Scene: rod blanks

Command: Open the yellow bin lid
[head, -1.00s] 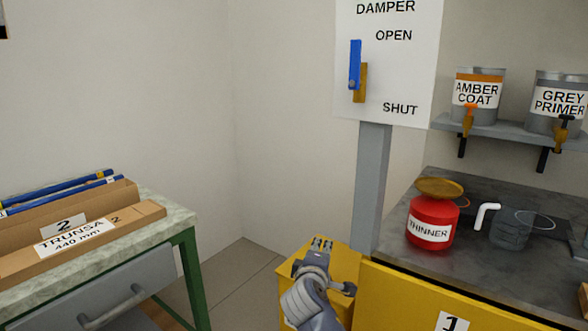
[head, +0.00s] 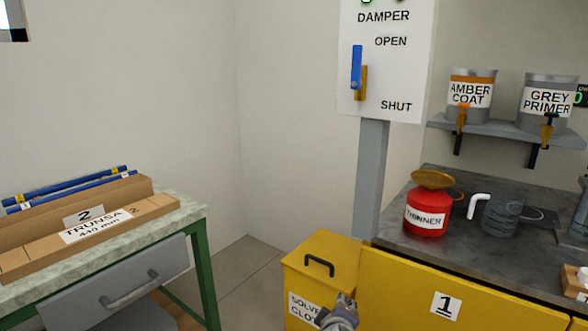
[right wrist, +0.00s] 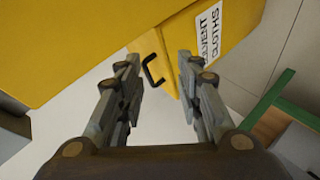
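The yellow bin (head: 297,262) stands on the floor against the yellow cabinet, with a partly hidden "SOLVENT CLOTHS" label on its front. Its yellow lid (head: 340,251) lies shut on top and carries a black bar handle (head: 319,266). My right gripper (head: 345,299) is in front of the bin, low in the head view, and covers part of its front. In the right wrist view the right gripper (right wrist: 160,66) is open and empty. The handle (right wrist: 152,72) shows between its fingers, beyond the tips. My left gripper is not in view.
The yellow cabinet (head: 410,299) marked 1 adjoins the bin on the right, with a red thinner can (head: 427,220) on its dark top. A green-legged bench (head: 203,265) stands left, with floor between. A grey post (head: 371,180) rises behind the bin.

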